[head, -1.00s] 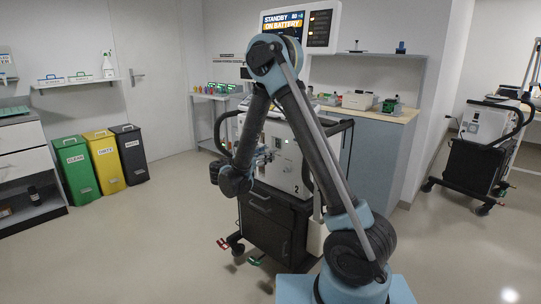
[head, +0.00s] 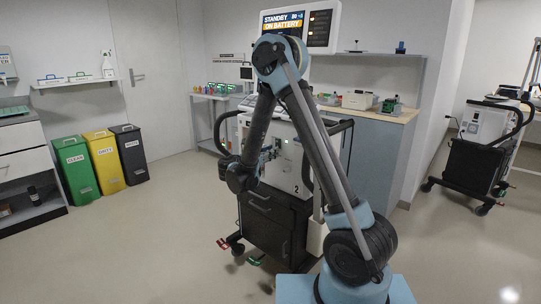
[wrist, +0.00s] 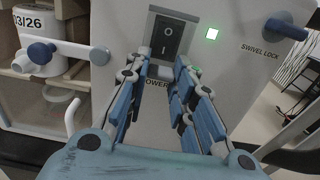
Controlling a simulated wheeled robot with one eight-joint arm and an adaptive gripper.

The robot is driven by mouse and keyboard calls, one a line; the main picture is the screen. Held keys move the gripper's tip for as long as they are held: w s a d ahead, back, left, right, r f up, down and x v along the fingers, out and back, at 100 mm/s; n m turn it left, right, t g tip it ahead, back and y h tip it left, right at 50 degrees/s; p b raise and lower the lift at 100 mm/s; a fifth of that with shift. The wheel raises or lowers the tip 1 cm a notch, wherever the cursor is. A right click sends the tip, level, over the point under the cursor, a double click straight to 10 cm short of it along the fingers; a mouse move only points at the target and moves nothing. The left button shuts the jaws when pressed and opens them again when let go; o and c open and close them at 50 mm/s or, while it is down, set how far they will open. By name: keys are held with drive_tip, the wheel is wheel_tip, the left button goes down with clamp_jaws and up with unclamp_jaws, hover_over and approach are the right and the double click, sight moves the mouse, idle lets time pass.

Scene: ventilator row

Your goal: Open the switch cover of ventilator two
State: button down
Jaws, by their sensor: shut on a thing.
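Ventilator two (head: 291,172) is a white unit marked 2 on a dark cart in the head view. In the wrist view its front panel (wrist: 240,78) carries a black rocker switch (wrist: 167,38) with a pale switch cover (wrist: 178,13) framing it. A POWER label below is partly hidden by my fingers. My gripper (wrist: 162,70) is just below the switch, its fingertips apart from each other and closed on the cover's lower part. How far the cover is lifted is hard to tell. In the head view my gripper (head: 268,154) is small against the panel.
A lit green indicator (wrist: 212,34) and a blue SWIVEL LOCK knob (wrist: 286,29) sit right of the switch. A white fitting with a blue knob (wrist: 41,53) is at left. The monitor (head: 300,27) stands above.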

drive_tip(key=shift+s, duration=0.1)
wheel_tip(320, 180, up, 9)
drive_tip(key=s+a+g+y, duration=0.1)
drive_tip(key=g+y, duration=1)
drive_tip(key=g, duration=0.2)
drive_tip(key=shift+s+a, duration=0.25)
drive_tip(key=shift+s, duration=0.1)
drive_tip(key=shift+r+g, duration=0.15)
drive_tip(key=shift+g, duration=0.15)
drive_tip(key=c, duration=1.4)
unclamp_jaws()
drive_tip(key=shift+o, duration=0.2)
wheel_tip(320, 180, up, 12)
drive_tip(key=shift+s+a, duration=0.15)
